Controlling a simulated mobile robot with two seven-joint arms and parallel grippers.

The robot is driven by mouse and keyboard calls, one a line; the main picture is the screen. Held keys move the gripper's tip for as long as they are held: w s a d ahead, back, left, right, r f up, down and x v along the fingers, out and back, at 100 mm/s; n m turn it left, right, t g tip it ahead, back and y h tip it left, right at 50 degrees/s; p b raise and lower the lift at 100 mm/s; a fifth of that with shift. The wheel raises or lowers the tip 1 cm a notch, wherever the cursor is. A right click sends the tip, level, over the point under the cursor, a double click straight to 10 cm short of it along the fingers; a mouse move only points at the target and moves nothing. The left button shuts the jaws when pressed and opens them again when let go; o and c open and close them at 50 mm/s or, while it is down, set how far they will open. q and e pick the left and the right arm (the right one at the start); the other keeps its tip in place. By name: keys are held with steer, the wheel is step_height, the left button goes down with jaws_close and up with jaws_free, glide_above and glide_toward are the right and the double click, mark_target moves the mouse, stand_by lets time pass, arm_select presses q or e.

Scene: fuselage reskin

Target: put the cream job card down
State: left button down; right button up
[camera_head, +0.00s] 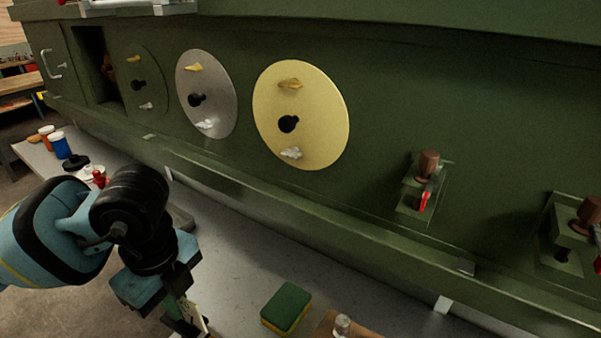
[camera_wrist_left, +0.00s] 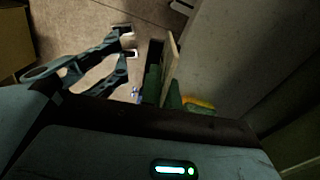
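The cream job card (camera_head: 194,313) is in my left gripper (camera_head: 184,316), low in the head view over the near part of the grey bench. In the left wrist view the card (camera_wrist_left: 172,58) shows nearly edge-on, between the green fingers of the left gripper (camera_wrist_left: 163,92), which are shut on it. The card's lower part is hidden by the fingers, and its tip is cut off by the head view's bottom edge. I cannot tell whether it touches the bench. My right gripper is in neither view.
The grey bench (camera_head: 235,262) runs below the green fuselage panel (camera_head: 390,110). A green and yellow sponge (camera_head: 287,307) lies right of the gripper, beside a brown board (camera_head: 325,329) with a small clear object (camera_head: 342,324). Bottles, including a blue one (camera_head: 60,146), stand at far left.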

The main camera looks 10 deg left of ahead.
arm_select(q)
steer(key=m, duration=0.3)
steer(key=w+m, duration=0.1)
steer(key=m, duration=0.3)
steer(key=shift+w+d+f, duration=0.1)
steer(key=shift+w+d, duration=0.1)
steer(key=w+m, duration=0.1)
steer(key=m, duration=0.7)
steer(key=w+d+m, duration=0.1)
steer(key=m, duration=0.6)
steer(key=w+m, duration=0.1)
steer(key=m, duration=0.7)
steer(key=shift+w+d+f+m, duration=0.3)
steer(key=shift+w, duration=0.1)
steer(key=m, duration=0.3)
steer(key=shift+w+d+m, duration=0.1)
steer(key=shift+w+m, duration=0.2)
steer(key=m, duration=0.3)
steer(key=shift+w+d+f+m, duration=0.15)
steer(key=shift+w+m, duration=0.1)
steer(key=shift+m, duration=0.15)
steer(key=m, duration=0.4)
steer(key=w+m, duration=0.1)
steer(key=m, duration=0.2)
steer(key=shift+d, duration=0.25)
steer(key=m, duration=0.3)
steer(key=w+m, duration=0.1)
steer(key=m, duration=0.2)
steer(key=shift+d+f, duration=0.15)
steer(key=shift+d, duration=0.05)
